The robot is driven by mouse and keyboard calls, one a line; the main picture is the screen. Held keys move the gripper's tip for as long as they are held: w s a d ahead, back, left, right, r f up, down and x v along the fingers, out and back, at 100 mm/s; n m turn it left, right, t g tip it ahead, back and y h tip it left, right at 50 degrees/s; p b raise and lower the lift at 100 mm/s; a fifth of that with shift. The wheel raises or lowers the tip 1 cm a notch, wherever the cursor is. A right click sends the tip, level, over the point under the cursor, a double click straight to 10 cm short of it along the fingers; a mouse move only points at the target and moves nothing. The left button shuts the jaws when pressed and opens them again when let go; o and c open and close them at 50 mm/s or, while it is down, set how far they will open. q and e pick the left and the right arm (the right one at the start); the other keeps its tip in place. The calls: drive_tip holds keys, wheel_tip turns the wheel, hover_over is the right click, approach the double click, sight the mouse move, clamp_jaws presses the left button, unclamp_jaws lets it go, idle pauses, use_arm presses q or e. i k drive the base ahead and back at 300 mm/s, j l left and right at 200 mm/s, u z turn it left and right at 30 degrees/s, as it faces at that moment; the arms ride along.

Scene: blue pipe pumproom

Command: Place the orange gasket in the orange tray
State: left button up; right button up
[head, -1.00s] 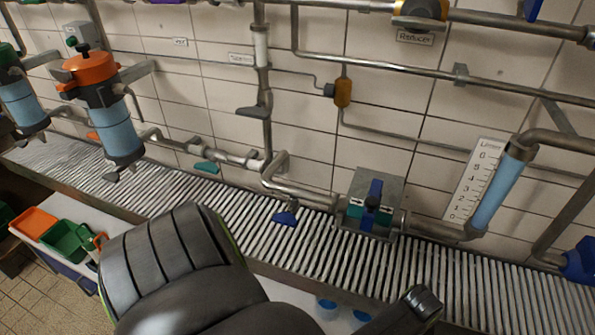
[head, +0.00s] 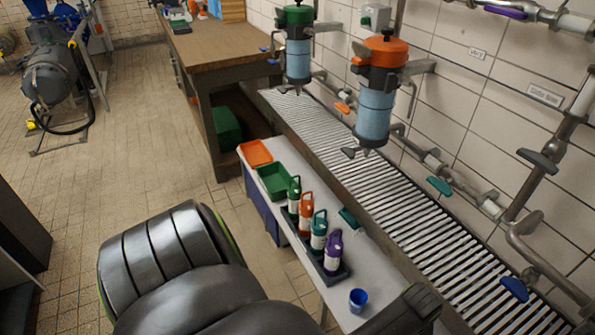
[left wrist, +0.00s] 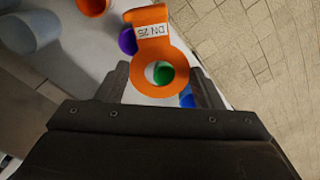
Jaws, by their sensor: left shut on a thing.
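The orange gasket (left wrist: 139,73), a flat ring with a tab labelled DN 25, is between the fingers of my left gripper (left wrist: 162,82) in the left wrist view. The gripper is shut on it, and the ring's hole faces the camera. The orange tray (head: 256,153) sits at the far end of the white bench in the head view, apart from the gasket, and looks empty. My left gripper and the gasket do not show in the head view, where my dark arm covers the lower middle. My right gripper is not seen.
A green tray (head: 273,182) lies next to the orange tray. Several bottles stand in a dark rack (head: 334,275) nearer on the white bench (head: 330,294), with a blue cup (head: 358,299) nearer still. A slatted conveyor (head: 400,200) runs alongside.

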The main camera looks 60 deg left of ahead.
sight(255, 155)
drive_tip(key=j+u, duration=0.1)
drive_tip(key=u, duration=0.3)
drive_tip(key=j+u, duration=0.15)
drive_tip(key=u, duration=0.2)
drive_tip(key=j+u, duration=0.15)
drive_tip(key=u, duration=0.25)
drive_tip(key=j+u, duration=0.1)
drive_tip(key=u, duration=0.3)
drive_tip(key=i+j+u, duration=0.1)
drive_tip(key=u, duration=0.3)
drive_tip(key=i+j+u, duration=0.15)
drive_tip(key=u, duration=0.3)
drive_tip(key=i+j+u, duration=0.15)
drive_tip(key=u, duration=0.25)
drive_tip(key=i+j, duration=0.1)
drive_tip(key=i, duration=0.5)
drive_tip(key=i+j+z, duration=0.1)
drive_tip(key=i, duration=0.5)
drive_tip(key=i+z, duration=0.3)
drive_tip(key=z, duration=0.15)
drive_tip(key=i+j+z, duration=0.15)
drive_tip(key=z, duration=0.3)
drive_tip(key=i+j+z, duration=0.25)
drive_tip(key=z, duration=0.2)
drive_tip(key=i+j+z, duration=0.25)
drive_tip(key=i+z, duration=0.2)
drive_tip(key=i+j+z, duration=0.45)
drive_tip(key=k+l, duration=0.05)
drive_tip(key=k, duration=0.05)
